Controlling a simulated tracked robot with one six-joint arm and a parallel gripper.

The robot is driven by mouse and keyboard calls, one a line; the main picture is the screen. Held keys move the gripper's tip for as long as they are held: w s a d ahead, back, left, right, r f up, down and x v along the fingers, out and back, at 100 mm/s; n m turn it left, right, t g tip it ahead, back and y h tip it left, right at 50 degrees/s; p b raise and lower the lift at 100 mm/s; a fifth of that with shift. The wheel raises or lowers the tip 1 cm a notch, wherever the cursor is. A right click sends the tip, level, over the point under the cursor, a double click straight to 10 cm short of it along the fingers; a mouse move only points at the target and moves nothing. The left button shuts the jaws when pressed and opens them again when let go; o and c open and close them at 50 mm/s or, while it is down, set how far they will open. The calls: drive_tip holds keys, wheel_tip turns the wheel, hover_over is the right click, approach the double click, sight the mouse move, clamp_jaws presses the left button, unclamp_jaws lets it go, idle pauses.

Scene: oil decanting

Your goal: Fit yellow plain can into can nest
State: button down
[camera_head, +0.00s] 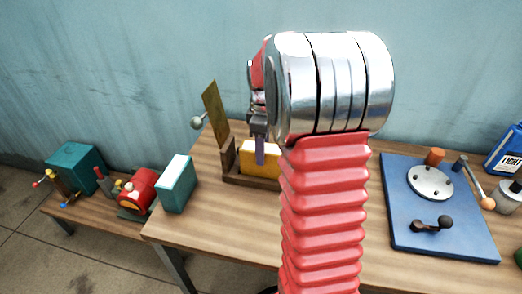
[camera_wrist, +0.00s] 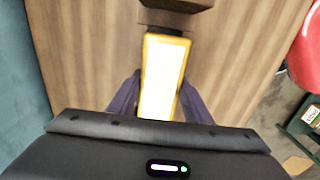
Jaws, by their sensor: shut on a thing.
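The yellow plain can (camera_head: 262,168) shows in the head view, partly hidden behind my red arm. In the wrist view the can (camera_wrist: 163,75) is a yellow box shape with a bright, washed-out face. My gripper (camera_head: 260,152) is shut on it, with one dark finger on each side in the wrist view (camera_wrist: 157,98). The brown can nest (camera_head: 250,182) lies around the can's lower left in the head view. A dark brown block of it (camera_wrist: 176,20) stands just beyond the can in the wrist view. I cannot tell whether the can is fully seated.
An olive upright plate (camera_head: 214,108) and a grey ball knob (camera_head: 197,122) stand at the nest's left. A teal block (camera_head: 175,184) sits at the table's left edge. A blue plate with cranks (camera_head: 408,230) lies at right. The front middle table is bare.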

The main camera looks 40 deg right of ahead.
drive_tip(key=shift+f, duration=0.1)
drive_tip(key=c, duration=0.9)
unclamp_jaws()
wheel_tip(320, 180, up, 12)
drive_tip(key=shift+r, duration=0.1)
idle(0.5)
